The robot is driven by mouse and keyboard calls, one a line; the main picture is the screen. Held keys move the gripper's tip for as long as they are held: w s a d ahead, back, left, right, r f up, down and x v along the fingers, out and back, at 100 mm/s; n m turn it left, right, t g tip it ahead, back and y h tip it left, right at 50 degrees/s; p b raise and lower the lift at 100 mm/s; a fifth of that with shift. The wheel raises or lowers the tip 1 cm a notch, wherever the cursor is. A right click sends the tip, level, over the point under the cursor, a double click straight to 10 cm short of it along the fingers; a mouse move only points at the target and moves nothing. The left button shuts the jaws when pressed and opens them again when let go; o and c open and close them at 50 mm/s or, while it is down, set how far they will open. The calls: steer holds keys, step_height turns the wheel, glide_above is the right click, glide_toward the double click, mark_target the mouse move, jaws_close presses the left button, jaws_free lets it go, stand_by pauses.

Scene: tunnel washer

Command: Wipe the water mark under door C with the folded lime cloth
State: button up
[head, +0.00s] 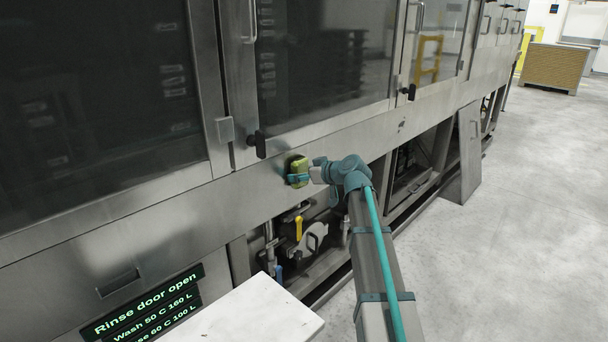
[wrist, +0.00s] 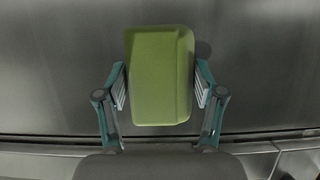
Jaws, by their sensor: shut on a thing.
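The folded lime cloth (head: 299,166) is a green block held at the steel panel below the glass doors. My gripper (head: 298,178) is shut on it. In the wrist view the cloth (wrist: 160,75) sits between both teal fingers of my gripper (wrist: 160,92), with the steel panel (wrist: 60,80) right behind it. The cloth looks in contact with or very close to the panel; I cannot tell which. I see no clear water mark; the cloth may cover part of the panel there. Door lettering is not readable.
A glass door (head: 320,60) with a black latch (head: 260,144) is above the cloth. Below the panel is an open bay with a yellow-handled valve (head: 298,228) and pipes.

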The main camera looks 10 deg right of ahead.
mark_target(282, 181)
steer(key=shift+s+a, duration=0.5)
steer(key=shift+a, duration=0.35)
steer(key=shift+s+a, duration=0.55)
steer(key=shift+a, duration=0.3)
steer(key=shift+s+a, duration=0.5)
steer(key=shift+a, duration=0.35)
steer(key=s+d, duration=0.3)
steer(key=s, duration=0.2)
steer(key=shift+d, duration=0.15)
steer(key=shift+s+d+b, duration=0.2)
steer(key=shift+s+d, duration=0.2)
steer(key=shift+s, duration=0.25)
steer(key=shift+s+d+b, duration=0.2)
steer(key=shift+s+d, duration=0.15)
steer(key=shift+s, duration=0.3)
